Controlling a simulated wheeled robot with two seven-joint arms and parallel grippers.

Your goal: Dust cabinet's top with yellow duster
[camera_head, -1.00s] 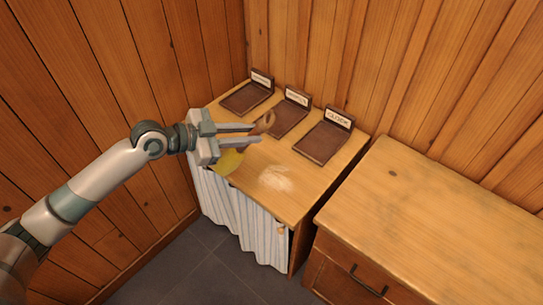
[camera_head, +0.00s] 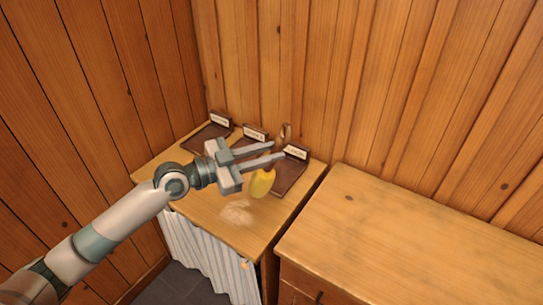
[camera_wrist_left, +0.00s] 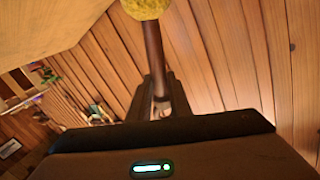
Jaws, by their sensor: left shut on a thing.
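The yellow duster (camera_head: 262,183) has a fluffy yellow head and a brown handle. My left gripper (camera_head: 279,151) is shut on the handle, with the head hanging below the fingers. The head is above or on the cabinet's top (camera_head: 188,206); I cannot tell whether it touches. A pale dust patch (camera_head: 237,213) lies on the top, to the front left of the duster head. In the left wrist view, the yellow head (camera_wrist_left: 145,8) is at the upper edge and the brown handle (camera_wrist_left: 154,55) runs down to the fingers. My right gripper is not in view.
Several dark trays with name labels stand along the cabinet's back, one tray (camera_head: 288,176) just beside the duster. A striped curtain (camera_head: 205,255) covers the cabinet's front. A second wooden cabinet (camera_head: 400,235) with a bare top stands to the right. Plank walls close the back and left.

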